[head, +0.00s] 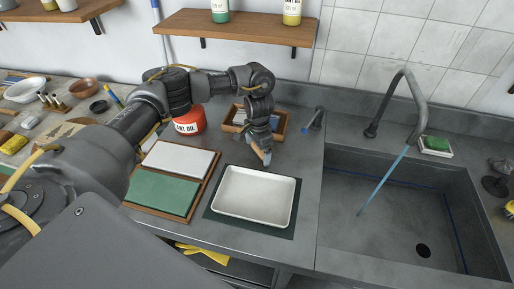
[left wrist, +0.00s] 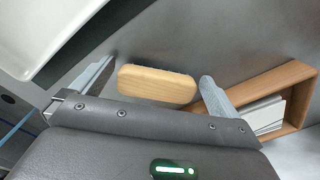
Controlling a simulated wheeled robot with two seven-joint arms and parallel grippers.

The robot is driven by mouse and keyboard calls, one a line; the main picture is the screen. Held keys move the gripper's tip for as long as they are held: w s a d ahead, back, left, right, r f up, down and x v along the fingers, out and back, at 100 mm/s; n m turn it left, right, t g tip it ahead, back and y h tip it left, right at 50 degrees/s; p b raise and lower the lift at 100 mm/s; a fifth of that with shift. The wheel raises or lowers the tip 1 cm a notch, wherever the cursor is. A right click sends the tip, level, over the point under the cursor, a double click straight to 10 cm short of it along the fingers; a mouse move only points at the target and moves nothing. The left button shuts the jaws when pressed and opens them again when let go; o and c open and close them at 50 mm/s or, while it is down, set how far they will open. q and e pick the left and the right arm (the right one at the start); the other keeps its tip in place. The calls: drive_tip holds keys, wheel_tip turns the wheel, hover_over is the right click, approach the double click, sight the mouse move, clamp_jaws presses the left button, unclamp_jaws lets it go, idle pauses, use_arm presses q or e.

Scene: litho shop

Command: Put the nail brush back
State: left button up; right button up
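The nail brush seems to be the pale wooden block with rounded ends (left wrist: 156,86) in the left wrist view. It lies on the grey counter between the fingers of my left gripper (left wrist: 158,82). The fingers are spread, one near each end of the block, and I see no firm grip on it. In the head view my left gripper (head: 263,154) points down between the white tray and the wooden box. A small tan part of the brush (head: 257,151) shows by the fingertips, mostly hidden. My right gripper is not in view.
A white tray (head: 252,221) on a dark green mat is just in front. A wooden box (head: 285,124) stands behind; it also shows in the left wrist view (left wrist: 298,88). A sink (head: 395,210) with a tap and a green-topped sponge (head: 435,143) is right. A red tin (head: 190,122) stands left.

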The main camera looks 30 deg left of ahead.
use_arm(q)
drive_tip(key=shift+r, duration=0.15)
wheel_tip(320, 180, up, 12)
drive_tip(key=shift+d, duration=0.15)
idle(0.6)
